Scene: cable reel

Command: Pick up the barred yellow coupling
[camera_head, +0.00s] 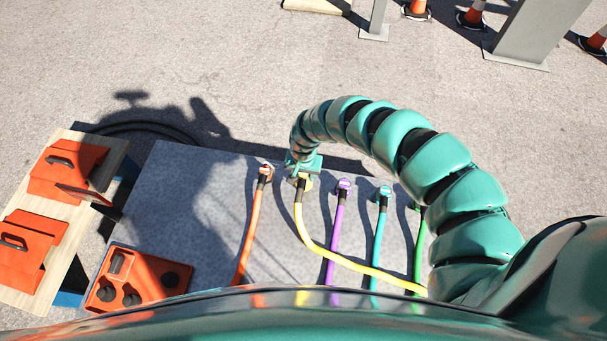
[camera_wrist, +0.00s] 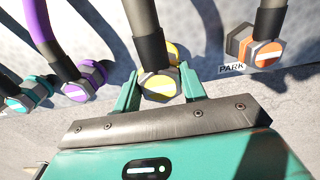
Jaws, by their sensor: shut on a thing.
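The barred yellow coupling (camera_wrist: 160,82) is a yellow hex fitting with a white bar on its face, on the end of a yellow cable (camera_head: 311,244). In the wrist view it sits between the two green fingers of my gripper (camera_wrist: 158,88), which is shut on it. In the head view my gripper (camera_head: 303,164) is at the far edge of the grey table, with the coupling (camera_head: 304,183) partly hidden under it. I cannot tell whether the coupling is clear of the table.
An orange coupling (camera_wrist: 258,52) lies close by, near a PARK label (camera_wrist: 232,68). Purple (camera_head: 344,185) and teal (camera_head: 384,191) couplings lie on the other side. An orange box (camera_head: 138,281) is on the grey table (camera_head: 180,190); orange cases (camera_head: 68,168) stand at left.

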